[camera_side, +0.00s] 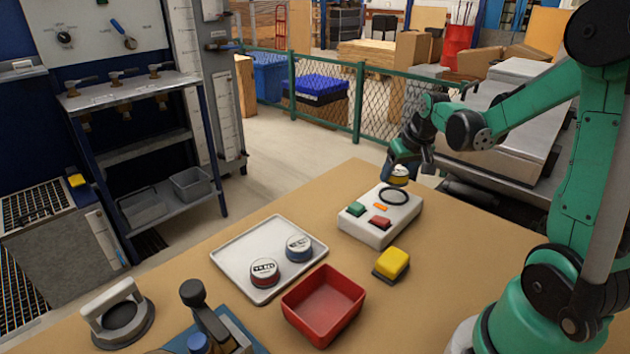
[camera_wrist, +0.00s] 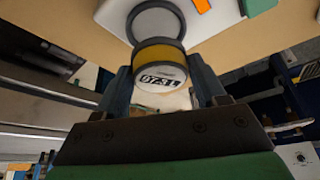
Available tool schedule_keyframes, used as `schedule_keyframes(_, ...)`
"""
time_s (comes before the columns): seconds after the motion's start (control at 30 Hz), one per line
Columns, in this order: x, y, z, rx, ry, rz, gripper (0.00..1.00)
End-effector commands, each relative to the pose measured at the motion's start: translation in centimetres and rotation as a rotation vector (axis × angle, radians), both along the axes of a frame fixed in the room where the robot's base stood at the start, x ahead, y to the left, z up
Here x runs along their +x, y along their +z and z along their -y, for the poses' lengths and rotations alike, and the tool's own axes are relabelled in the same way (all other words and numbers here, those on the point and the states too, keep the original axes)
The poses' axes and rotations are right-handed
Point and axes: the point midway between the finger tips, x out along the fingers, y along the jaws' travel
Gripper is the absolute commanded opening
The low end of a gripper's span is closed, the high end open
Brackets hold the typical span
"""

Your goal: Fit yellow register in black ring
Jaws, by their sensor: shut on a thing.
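The yellow register (camera_side: 399,173) is a short round meter with a yellow band. My gripper (camera_side: 410,160) is shut on it, at the far end of the light grey box. In the wrist view the register (camera_wrist: 160,62) sits between the two fingers (camera_wrist: 162,88), its white numbered face towards the camera. The black ring (camera_side: 394,196) lies on top of the box (camera_side: 365,230), near its far end. The ring also shows in the wrist view (camera_wrist: 155,8), just beyond the register. In the side view the register appears behind the ring and apart from it; its exact height is unclear.
The box also carries a green button (camera_side: 356,208), a red button (camera_side: 380,223) and an orange mark. A white tray (camera_side: 240,262) holds a red and a blue register. A red bin (camera_side: 323,305) and a yellow block (camera_side: 392,262) stand in front.

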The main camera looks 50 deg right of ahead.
Motion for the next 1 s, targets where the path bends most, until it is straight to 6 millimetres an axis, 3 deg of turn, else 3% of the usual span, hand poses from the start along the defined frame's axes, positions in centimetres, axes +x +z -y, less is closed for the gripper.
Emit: schedule_keyframes(1.0,0.0,-1.5,0.0,0.000,0.000,0.000,0.12)
